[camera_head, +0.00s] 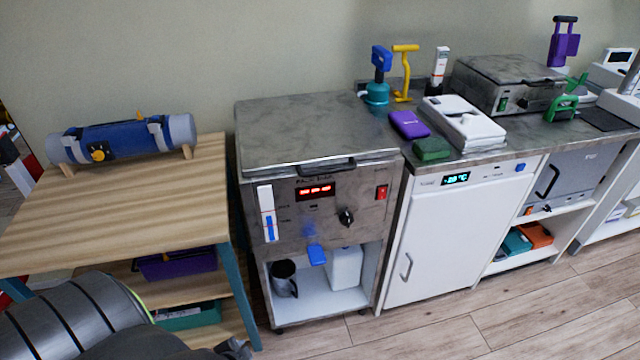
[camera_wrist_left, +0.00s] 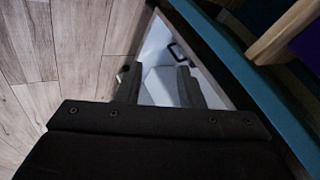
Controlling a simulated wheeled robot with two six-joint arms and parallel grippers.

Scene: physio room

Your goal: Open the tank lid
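The tank (camera_head: 330,215) is a steel cabinet with a red digital display, a black knob and a red switch on its front. Its flat lid (camera_head: 305,128) is down and shut, with a bar handle (camera_head: 327,168) at the front edge. My left arm comes in at the lower left of the head view. My left gripper (camera_head: 237,348) is only partly visible there, low in front of the tank and well below the lid handle. In the left wrist view my left gripper (camera_wrist_left: 158,84) has its two fingers apart with nothing held between them. My right gripper is in neither view.
A wooden table (camera_head: 110,205) with a blue roll (camera_head: 125,138) stands left of the tank. A dark mug (camera_head: 283,278) and white container (camera_head: 344,268) sit on the tank's lower shelf. A white cabinet (camera_head: 455,235) adjoins on the right. Floor in front is clear.

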